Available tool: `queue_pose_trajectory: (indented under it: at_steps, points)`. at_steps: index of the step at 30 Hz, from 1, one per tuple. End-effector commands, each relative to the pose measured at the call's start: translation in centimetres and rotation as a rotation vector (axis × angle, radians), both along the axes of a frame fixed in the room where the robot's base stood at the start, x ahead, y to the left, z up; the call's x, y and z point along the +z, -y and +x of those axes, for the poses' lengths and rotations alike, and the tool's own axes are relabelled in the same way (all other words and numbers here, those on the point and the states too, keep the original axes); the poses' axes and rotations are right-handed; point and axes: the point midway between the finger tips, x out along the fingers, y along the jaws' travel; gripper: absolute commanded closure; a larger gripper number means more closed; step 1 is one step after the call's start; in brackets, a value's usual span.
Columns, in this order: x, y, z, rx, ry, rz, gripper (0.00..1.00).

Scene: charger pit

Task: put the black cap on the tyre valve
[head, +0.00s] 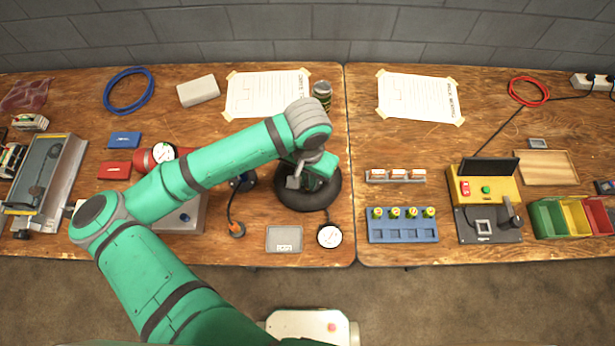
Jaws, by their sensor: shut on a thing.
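The black tyre (292,199) lies flat on the table near the middle, partly under my arm. My gripper (293,183) is over the tyre's left part, small and mostly hidden by the wrist. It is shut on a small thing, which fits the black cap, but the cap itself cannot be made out. The tyre valve cannot be made out either; my arm and wrist cover much of the tyre. A small grey labelled tray (284,238) in front of the tyre shows no cap in it.
A round gauge (329,236) stands right of the tray. A hose end with an orange part (237,229) lies left of the tyre. A can (322,90) stands behind. Right are a blue rack (403,231) and a yellow-black station (487,190).

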Motion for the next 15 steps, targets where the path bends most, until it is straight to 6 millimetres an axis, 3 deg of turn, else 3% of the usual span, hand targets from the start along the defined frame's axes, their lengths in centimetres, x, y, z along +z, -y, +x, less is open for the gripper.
queue_pose_trajectory:
  at_steps: [15]
  points:
    - [-1.00, 0.00, -0.01, 0.000, 0.000, 0.000, 1.00]
